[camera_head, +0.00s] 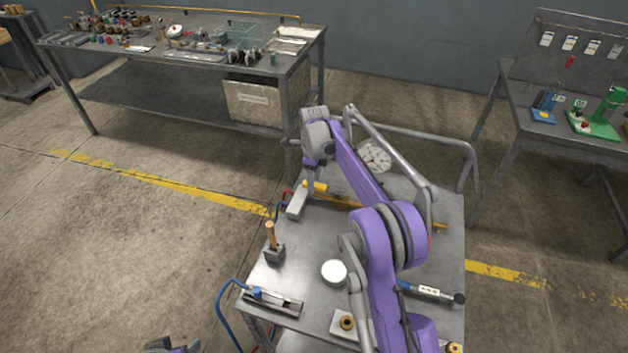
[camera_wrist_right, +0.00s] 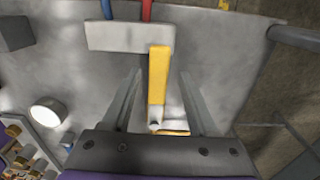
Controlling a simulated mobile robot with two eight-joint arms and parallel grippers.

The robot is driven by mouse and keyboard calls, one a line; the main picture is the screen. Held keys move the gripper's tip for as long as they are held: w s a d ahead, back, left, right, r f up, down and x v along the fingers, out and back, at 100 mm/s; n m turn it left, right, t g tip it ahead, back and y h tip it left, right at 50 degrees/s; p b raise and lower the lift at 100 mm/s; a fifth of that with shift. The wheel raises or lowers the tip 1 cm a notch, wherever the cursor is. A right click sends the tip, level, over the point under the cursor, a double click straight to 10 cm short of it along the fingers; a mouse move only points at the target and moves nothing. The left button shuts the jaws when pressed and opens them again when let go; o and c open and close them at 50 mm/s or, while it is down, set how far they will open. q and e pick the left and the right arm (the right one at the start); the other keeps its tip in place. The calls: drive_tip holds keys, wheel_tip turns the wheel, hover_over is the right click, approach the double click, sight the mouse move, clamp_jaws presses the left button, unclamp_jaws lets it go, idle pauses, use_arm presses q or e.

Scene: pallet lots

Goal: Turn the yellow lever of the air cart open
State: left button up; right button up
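The air cart (camera_head: 310,245) stands in front of me with a grey metal top. Its yellow lever (camera_head: 317,187) sits near the far left side, by a pale grey block (camera_head: 297,203). In the right wrist view the lever (camera_wrist_right: 158,75) points crosswise to the long side of the block (camera_wrist_right: 115,37). My right gripper (camera_head: 312,176) is over the lever. In the wrist view its fingers (camera_wrist_right: 160,98) are apart on either side of the lever, with gaps visible.
A pressure gauge (camera_head: 374,156) stands behind my right arm. A wooden-handled tool (camera_head: 271,237), a white round piece (camera_head: 334,272) and a blue-black tool (camera_head: 431,292) are on the cart top. Blue and red hoses meet the block. The left floor is clear.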

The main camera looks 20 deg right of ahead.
wheel_tip(320, 180, up, 11)
drive_tip(key=shift+p, duration=0.45)
drive_tip(key=shift+f, duration=0.1)
idle(0.4)
drive_tip(key=s+a+r+n+t, duration=0.1)
drive_tip(key=s+a+r+n, duration=0.15)
drive_tip(key=s+n, duration=0.55)
drive_tip(key=s+a+r+n+t, duration=0.1)
drive_tip(key=s+r+n+t, duration=0.15)
drive_tip(key=s+n, duration=0.45)
drive_tip(key=s+a+f+n+t, duration=0.1)
drive_tip(key=s+f+n, duration=0.4)
drive_tip(key=s, duration=0.6)
drive_tip(key=s+f+n+t, duration=0.1)
drive_tip(key=s+f+n, duration=0.4)
drive_tip(key=s, duration=0.7)
drive_tip(key=shift+a+n, duration=0.3)
drive_tip(key=shift+a, duration=0.1)
